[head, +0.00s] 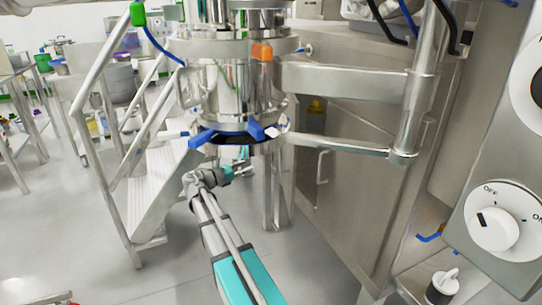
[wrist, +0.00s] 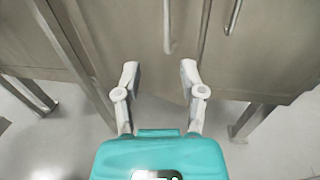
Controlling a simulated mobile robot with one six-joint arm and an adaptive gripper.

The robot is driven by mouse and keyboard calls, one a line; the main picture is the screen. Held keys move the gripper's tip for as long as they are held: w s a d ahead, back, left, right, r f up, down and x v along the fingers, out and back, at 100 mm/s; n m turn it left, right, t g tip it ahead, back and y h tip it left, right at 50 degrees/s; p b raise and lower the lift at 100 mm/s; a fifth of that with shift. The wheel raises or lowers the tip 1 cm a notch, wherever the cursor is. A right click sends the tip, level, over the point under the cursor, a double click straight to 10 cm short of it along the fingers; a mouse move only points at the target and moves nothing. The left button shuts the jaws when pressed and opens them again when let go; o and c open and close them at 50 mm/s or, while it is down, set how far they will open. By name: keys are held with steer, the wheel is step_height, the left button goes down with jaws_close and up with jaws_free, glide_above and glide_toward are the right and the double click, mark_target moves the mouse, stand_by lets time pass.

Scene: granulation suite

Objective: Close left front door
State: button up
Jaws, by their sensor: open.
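A steel cabinet with door panels (head: 345,215) stands right of centre in the head view, with a vertical bar handle (head: 321,166). In the wrist view, a left panel (wrist: 120,35) bears a bar handle (wrist: 168,25), and a second handle (wrist: 234,15) is further right. A vertical edge runs between the handles. In the head view my gripper (head: 246,166) is small, left of the cabinet and beneath the steel vessel.
A steel vessel (head: 235,90) with blue clamp levers hangs above my gripper. White steps with a rail (head: 150,185) stand to the left. A steel leg (head: 270,195) stands between my arm and the cabinet. A control panel (head: 495,230) is close at right.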

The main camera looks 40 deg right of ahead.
steer(key=shift+w+a, duration=0.1)
steer(key=shift+a, duration=0.05)
steer(key=d, duration=1.3)
steer(key=shift+s+d, duration=0.3)
steer(key=shift+s, duration=0.05)
steer(key=shift+o, duration=0.4)
